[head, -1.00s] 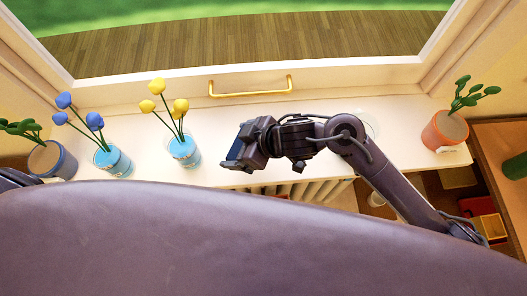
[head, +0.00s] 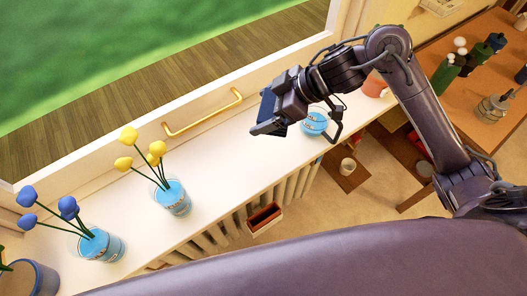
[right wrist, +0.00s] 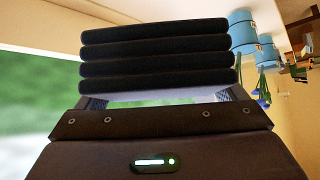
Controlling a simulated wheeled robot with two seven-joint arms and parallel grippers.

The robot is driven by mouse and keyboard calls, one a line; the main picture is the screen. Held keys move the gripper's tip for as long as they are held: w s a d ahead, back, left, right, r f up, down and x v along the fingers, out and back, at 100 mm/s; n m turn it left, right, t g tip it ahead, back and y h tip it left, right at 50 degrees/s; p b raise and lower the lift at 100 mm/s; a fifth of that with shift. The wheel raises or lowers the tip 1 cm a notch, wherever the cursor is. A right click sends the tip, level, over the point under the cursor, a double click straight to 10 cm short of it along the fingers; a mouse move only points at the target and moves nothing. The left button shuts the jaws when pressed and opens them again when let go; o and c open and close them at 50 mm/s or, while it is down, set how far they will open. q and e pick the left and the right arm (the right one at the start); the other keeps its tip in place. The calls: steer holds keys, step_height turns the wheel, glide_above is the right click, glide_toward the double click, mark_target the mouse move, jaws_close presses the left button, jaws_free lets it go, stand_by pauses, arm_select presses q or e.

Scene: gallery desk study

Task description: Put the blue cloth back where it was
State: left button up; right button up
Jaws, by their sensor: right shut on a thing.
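The blue cloth (head: 267,104) shows as a small dark blue patch at the end of my right gripper (head: 262,119). In the right wrist view it is a dark, folded stack of several layers (right wrist: 155,58) across the fingers, looking almost black. My right gripper is shut on it and holds it in front of the window, over the white sill (head: 225,171) as seen from the head. I cannot tell its height above the sill. My left gripper is not in view.
On the sill stand a blue vase with yellow flowers (head: 172,198), one with blue flowers (head: 101,245), and a blue glass (head: 314,123) just right of my gripper. A yellow handle (head: 203,114) is on the window frame. A wooden table (head: 480,110) with bottles stands right. Bare sill lies between vases and glass.

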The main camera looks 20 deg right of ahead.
step_height(320, 180, down, 12)
steer(key=shift+f, duration=0.1)
step_height(320, 180, down, 4)
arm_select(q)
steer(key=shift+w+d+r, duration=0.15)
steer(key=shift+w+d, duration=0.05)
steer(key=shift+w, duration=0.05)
arm_select(e)
steer(key=shift+a, duration=0.1)
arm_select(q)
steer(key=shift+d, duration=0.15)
arm_select(e)
steer(key=shift+f, duration=0.2)
steer(key=o, duration=0.7)
